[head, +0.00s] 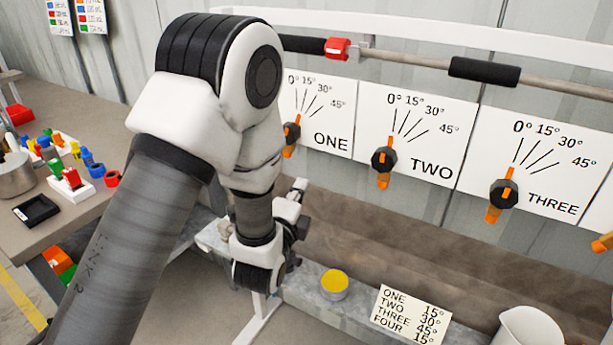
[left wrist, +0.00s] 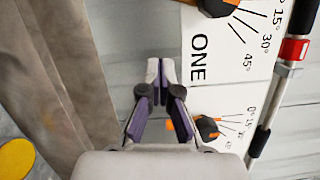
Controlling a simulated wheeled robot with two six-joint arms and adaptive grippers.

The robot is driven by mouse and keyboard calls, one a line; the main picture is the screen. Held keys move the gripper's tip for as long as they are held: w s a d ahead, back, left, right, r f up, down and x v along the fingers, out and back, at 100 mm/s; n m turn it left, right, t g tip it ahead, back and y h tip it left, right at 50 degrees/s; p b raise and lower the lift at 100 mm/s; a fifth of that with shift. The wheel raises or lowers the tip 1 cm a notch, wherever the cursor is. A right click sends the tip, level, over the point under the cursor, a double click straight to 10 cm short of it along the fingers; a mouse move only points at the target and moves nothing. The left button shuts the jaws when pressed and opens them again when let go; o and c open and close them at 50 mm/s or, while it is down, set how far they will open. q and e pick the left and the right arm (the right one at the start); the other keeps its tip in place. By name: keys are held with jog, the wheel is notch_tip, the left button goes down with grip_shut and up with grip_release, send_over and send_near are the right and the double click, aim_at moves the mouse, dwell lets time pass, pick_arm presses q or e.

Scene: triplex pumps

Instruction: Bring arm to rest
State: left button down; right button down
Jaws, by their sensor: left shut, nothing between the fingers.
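My left gripper (head: 299,188) is folded down below the bent elbow of my left arm, in front of the dial wall and above the shelf; its fingers are small and partly hidden there. In the left wrist view the left gripper (left wrist: 161,72) has its two fingertips together, with nothing between them. It points along the wall beside the ONE panel (left wrist: 228,48). It looks clear of the knobs. My right gripper is in neither view.
Dial panels ONE (head: 330,142), TWO (head: 431,170) and THREE (head: 551,206) carry black-and-orange knobs. A rail (head: 415,64) runs above them. A yellow-filled tin (head: 334,284), a note card (head: 410,316) and a white jug (head: 527,328) stand low in front. A cluttered table (head: 97,218) is at left.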

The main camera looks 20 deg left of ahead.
pick_arm(q)
jog(key=s+f+n+g+h+p, duration=0.1)
jog(key=s+f+n+g+p, duration=0.15)
jog(key=s+f+g, duration=0.5)
jog(key=s+f+n+g+p, duration=0.2)
jog(key=s+f+p, duration=0.2)
jog(key=s+f, duration=0.75)
jog(key=s+d+f+n+g+h, duration=0.2)
jog(key=s+f+n+g, duration=0.6)
jog(key=s+f+n, duration=0.3)
jog(key=shift+s+n+g, duration=0.35)
jog(key=shift+s+n, duration=0.7)
jog(key=shift+n, duration=0.2)
